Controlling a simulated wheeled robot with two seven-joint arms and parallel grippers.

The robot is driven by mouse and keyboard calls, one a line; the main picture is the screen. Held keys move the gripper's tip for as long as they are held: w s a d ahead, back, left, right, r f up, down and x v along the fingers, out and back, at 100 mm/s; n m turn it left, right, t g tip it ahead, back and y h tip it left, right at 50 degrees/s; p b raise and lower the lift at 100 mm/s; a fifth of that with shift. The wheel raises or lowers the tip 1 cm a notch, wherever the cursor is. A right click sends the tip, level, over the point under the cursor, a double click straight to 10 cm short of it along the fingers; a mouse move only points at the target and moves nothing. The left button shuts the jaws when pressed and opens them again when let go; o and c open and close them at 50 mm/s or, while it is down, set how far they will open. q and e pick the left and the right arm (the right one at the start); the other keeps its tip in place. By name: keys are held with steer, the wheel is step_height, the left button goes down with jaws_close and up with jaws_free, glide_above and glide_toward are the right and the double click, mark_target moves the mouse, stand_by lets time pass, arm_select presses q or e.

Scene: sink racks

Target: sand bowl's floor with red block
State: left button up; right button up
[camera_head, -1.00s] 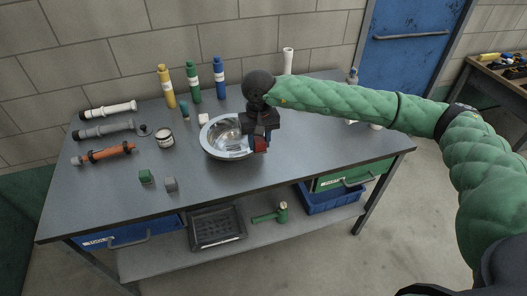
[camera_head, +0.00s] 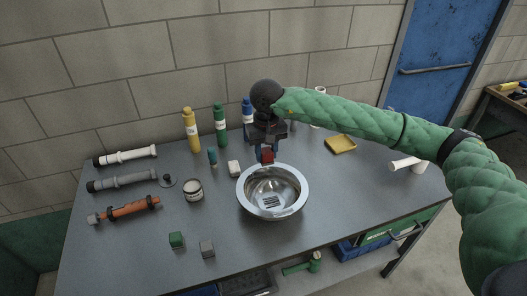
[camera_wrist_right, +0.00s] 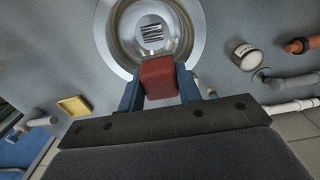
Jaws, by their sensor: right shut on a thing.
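The metal bowl (camera_head: 273,205) stands on the grey table with its hollow facing up. A striped dark patch (camera_head: 270,202) shows on its floor. My right gripper (camera_head: 266,152) is shut on the red block (camera_head: 267,155) at the bowl's far rim. In the right wrist view the red block (camera_wrist_right: 159,78) sits between the two blue fingers, and its end overlaps the rim of the bowl (camera_wrist_right: 117,53). I cannot tell whether the block touches the rim. My left gripper is not in view.
A green block (camera_head: 176,240) and a grey block (camera_head: 208,249) lie at the front left. Bottles stand behind. A yellow tray (camera_head: 341,144) lies at the back right.

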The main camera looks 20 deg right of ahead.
steer(key=shift+w+f, duration=0.15)
steer(key=shift+f, duration=2.35)
